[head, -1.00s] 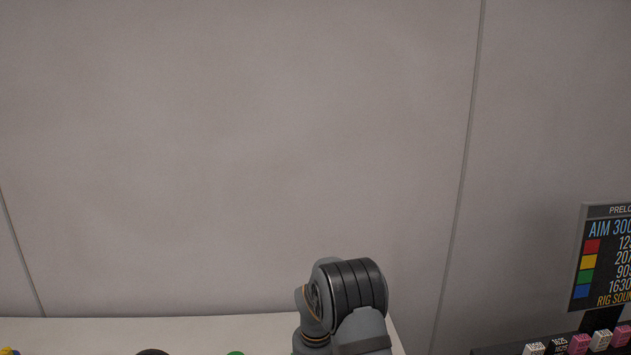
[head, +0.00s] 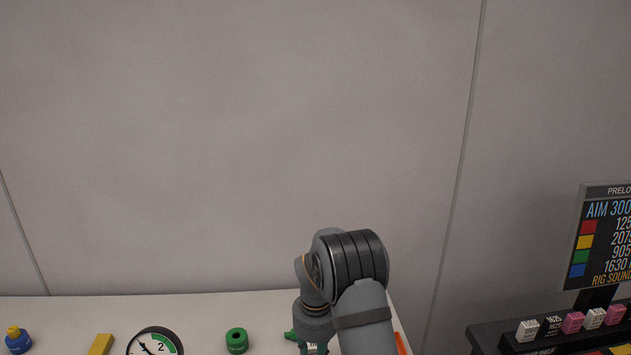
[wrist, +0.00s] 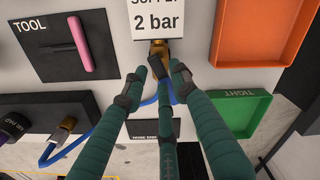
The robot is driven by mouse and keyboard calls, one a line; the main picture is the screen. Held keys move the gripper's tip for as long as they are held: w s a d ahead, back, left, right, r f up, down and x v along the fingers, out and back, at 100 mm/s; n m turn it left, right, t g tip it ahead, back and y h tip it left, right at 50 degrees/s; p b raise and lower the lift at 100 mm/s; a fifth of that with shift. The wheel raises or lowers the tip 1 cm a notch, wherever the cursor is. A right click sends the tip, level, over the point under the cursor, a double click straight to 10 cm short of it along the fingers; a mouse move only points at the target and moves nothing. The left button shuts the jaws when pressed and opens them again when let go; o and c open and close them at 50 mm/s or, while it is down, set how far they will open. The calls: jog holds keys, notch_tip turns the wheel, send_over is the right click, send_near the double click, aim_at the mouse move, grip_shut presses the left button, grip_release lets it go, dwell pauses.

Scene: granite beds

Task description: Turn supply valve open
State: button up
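A white supply sign reading "2 bar" (wrist: 158,22) stands at the top middle of the wrist view. Contact is not clear. In the head view my arm hides the valve and most of the gripper.
In the wrist view, a blue hose (wrist: 62,156) curves at lower left. A black tool holder (wrist: 50,58) with a pink handle, an orange tray (wrist: 268,14) and a green "TIGHT" tray (wrist: 222,132) surround the fitting. A pressure gauge (head: 152,347) stands left in the head view.

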jog(key=shift+f+m+b, duration=0.4)
jog(key=shift+m+b, duration=0.2)
jog(key=shift+b, duration=0.3)
jog(key=shift+m+b, duration=0.65)
jog(key=shift+m, duration=0.15)
jog(key=shift+r+m, duration=0.3)
jog(key=shift+r, duration=0.1)
jog(key=shift+f, duration=0.15)
jog(key=shift+f, duration=0.2)
jog(key=shift+c, duration=0.3)
jog(key=c, duration=0.6)
grip_shut()
jog(key=shift+b, duration=0.3)
